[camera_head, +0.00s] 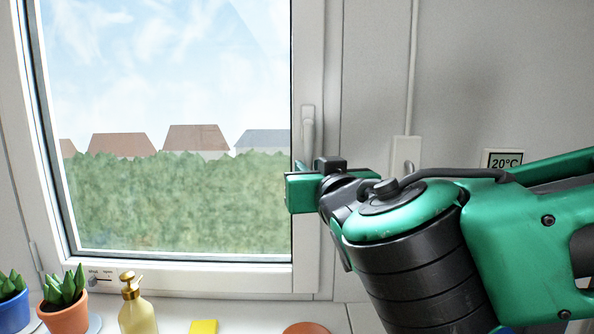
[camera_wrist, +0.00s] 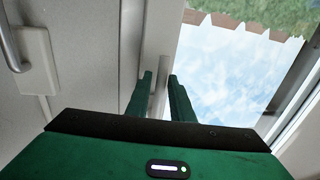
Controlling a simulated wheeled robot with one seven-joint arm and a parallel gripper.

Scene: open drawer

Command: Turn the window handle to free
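In the wrist view the handle (camera_wrist: 158,84) shows as a pale bar between the two green fingers of my gripper (camera_wrist: 161,80). The fingers are apart, one on each side of the handle, with gaps visible. I cannot tell whether either finger touches it. The window (camera_head: 170,100) looks shut in its white frame.
On the sill at lower left stand a blue pot (camera_head: 13,309), an orange pot (camera_head: 66,318) and a soap bottle (camera_head: 138,315), with a yellow block (camera_head: 203,327) beside them. A white wall fitting (camera_head: 406,155) and a 20°C display (camera_head: 505,161) are right of the window.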

